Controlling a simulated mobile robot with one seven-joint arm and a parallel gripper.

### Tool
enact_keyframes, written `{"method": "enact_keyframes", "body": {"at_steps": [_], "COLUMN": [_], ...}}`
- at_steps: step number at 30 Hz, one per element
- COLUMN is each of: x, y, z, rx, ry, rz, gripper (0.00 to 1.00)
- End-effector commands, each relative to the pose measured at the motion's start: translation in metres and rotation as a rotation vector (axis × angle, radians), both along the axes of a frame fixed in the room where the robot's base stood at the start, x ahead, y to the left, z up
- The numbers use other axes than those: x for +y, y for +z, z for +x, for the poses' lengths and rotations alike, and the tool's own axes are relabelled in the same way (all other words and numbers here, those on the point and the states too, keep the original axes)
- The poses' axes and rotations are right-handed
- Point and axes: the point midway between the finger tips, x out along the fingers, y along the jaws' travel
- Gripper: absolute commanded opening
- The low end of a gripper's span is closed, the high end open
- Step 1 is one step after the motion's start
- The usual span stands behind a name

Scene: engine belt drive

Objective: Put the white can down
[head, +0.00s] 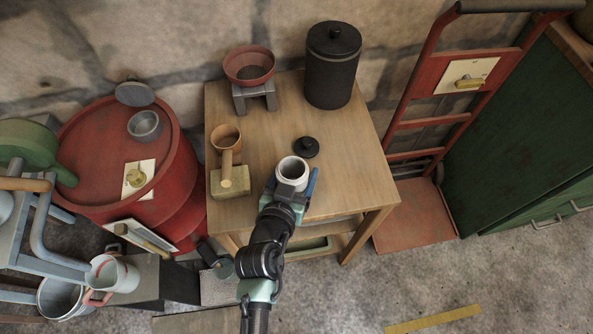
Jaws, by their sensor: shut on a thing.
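The white can (292,172) is open at the top and looks upright. My gripper (291,186) is shut around it, with a blue-grey finger along its right side. The can is over the front part of the wooden table (355,165). I cannot tell from this view whether its base touches the table top. The arm reaches in from below and hides the can's lower front. A small black lid with a knob (306,147) lies on the table just behind and to the right of the can.
A wooden scoop (226,140) rests by a tan block (230,184) left of the can. A red bowl on a grey stand (249,67) and a black canister (332,70) stand at the back. A red drum (95,150) is left, a red hand truck (420,125) right. The table's right side is clear.

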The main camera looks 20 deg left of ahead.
Motion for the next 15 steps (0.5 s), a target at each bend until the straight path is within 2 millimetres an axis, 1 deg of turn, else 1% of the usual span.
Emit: {"method": "enact_keyframes", "body": {"at_steps": [5, 6, 8, 9, 15], "x": [-0.0001, -0.0001, -0.0001, -0.0001, -0.0001], "y": [-0.0043, -0.0026, -0.0025, -0.0026, -0.0025], "z": [0.0002, 0.0000, 0.0000, -0.0001, 0.0000], "rx": [-0.001, 0.000, 0.000, 0.000, 0.001], "ry": [0.000, 0.000, 0.000, 0.000, 0.000], "rz": [0.000, 0.000, 0.000, 0.000, 0.000], "gripper": [0.00, 0.82, 0.93, 1.00, 1.00]}}
